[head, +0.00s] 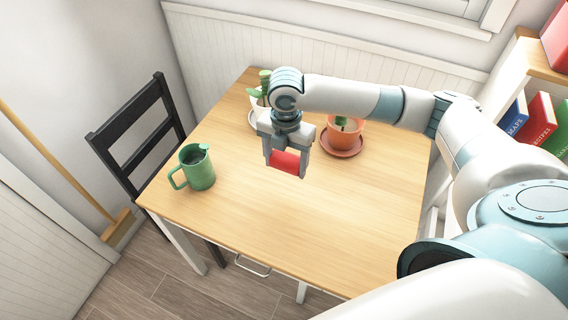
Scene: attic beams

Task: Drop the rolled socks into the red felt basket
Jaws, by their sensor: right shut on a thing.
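My right gripper (286,166) is above the wooden table (330,225), pointing down. It is shut on a red bundle (285,162), which looks like the rolled socks; its full shape is partly hidden by the fingers. No red felt basket can be made out for certain. A red object (556,40) sits on top of the shelf at the upper right, cut off by the picture edge, and I cannot tell whether it is the basket. My left gripper is not in view.
A green pitcher (199,168) stands on the table's left side. A terracotta pot (343,136) and another plant (263,88) stand at the back. A black chair (135,140) and broom (50,160) are left. Books (537,118) fill the shelf. The table's front is clear.

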